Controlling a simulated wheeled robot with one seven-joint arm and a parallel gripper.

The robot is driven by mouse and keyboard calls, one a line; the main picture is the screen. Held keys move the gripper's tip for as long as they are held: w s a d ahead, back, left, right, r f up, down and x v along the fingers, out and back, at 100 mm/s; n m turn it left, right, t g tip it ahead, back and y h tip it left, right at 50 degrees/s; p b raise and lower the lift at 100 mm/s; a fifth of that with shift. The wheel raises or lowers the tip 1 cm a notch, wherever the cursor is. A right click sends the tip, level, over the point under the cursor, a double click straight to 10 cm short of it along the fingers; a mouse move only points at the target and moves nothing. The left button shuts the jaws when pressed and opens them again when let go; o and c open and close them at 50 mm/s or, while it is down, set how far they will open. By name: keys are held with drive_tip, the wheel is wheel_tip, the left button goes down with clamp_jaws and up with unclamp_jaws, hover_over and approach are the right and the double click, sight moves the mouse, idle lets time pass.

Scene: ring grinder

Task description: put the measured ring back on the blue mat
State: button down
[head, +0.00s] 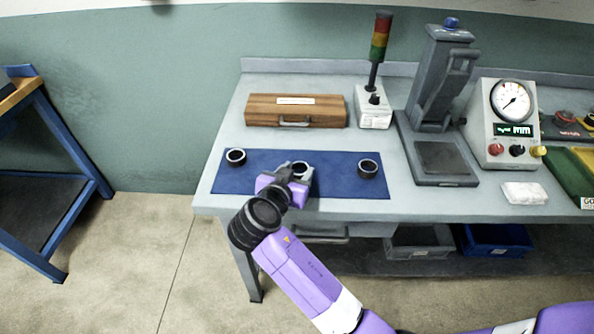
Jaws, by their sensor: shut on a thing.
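The blue mat (333,184) lies flat at the left front of the grey workbench. One dark ring (236,157) rests on its left part and another dark ring (368,169) on its right part. A third ring (300,168) shows at my gripper (297,174), over the middle of the mat between the other two. My gripper is shut on this middle ring. The gripper and wrist cover part of the ring and the mat's front edge. I cannot tell whether the held ring touches the mat.
A wooden case (296,111) stands behind the mat, with a signal tower (376,75) beside it. A grey press stand (436,110), a dial gauge unit (503,122) and a white cloth (525,193) are to the right. A blue-framed cart (60,160) stands at the far left.

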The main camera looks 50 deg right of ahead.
drive_tip(key=c, duration=0.7)
unclamp_jaws()
drive_tip(key=shift+r, duration=0.15)
drive_tip(key=b+v, duration=0.1)
drive_tip(key=v, duration=1.1)
